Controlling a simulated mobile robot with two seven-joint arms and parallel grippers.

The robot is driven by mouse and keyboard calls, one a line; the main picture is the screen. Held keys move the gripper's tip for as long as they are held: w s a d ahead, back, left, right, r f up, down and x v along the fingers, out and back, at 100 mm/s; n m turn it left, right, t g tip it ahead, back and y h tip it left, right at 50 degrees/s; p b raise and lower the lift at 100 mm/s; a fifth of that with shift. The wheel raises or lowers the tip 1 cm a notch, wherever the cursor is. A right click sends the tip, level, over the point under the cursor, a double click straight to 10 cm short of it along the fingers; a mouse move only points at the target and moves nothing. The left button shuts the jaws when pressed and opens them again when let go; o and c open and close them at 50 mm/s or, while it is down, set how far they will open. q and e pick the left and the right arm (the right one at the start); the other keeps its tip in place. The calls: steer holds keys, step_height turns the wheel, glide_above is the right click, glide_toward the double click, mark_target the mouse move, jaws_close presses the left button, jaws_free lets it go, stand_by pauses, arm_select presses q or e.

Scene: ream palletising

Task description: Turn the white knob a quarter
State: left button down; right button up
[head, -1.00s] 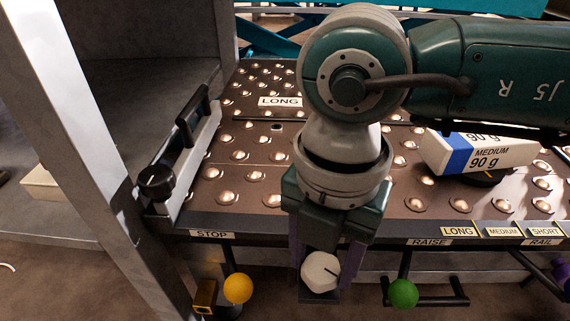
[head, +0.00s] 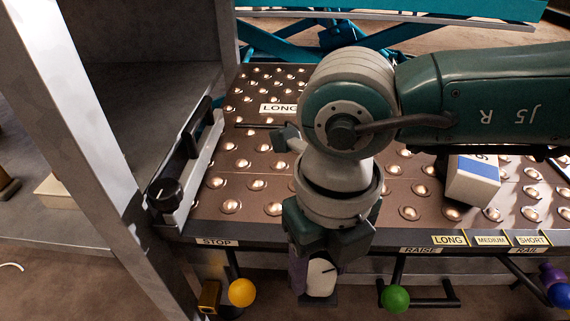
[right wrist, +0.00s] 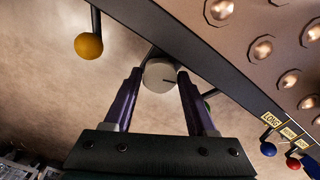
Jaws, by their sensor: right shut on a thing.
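The white knob (head: 321,279) is at the front edge of the roller table, with a dark line on its face. In the right wrist view the knob (right wrist: 158,78) sits between the tips of two purple fingers. My right gripper (head: 316,284) points down at the front edge and is shut on the knob. The gripper body and one finger hide part of the knob in the head view. My left gripper is not in view.
A yellow ball lever (head: 242,292) is left of the knob, a green one (head: 395,298) right. A white and blue ream (head: 473,180) lies on the ball-studded table (head: 240,190), partly behind my right arm. A grey post (head: 85,130) stands at left.

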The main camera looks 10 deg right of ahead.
steer(key=shift+n, duration=1.6)
steer(key=o, duration=1.1)
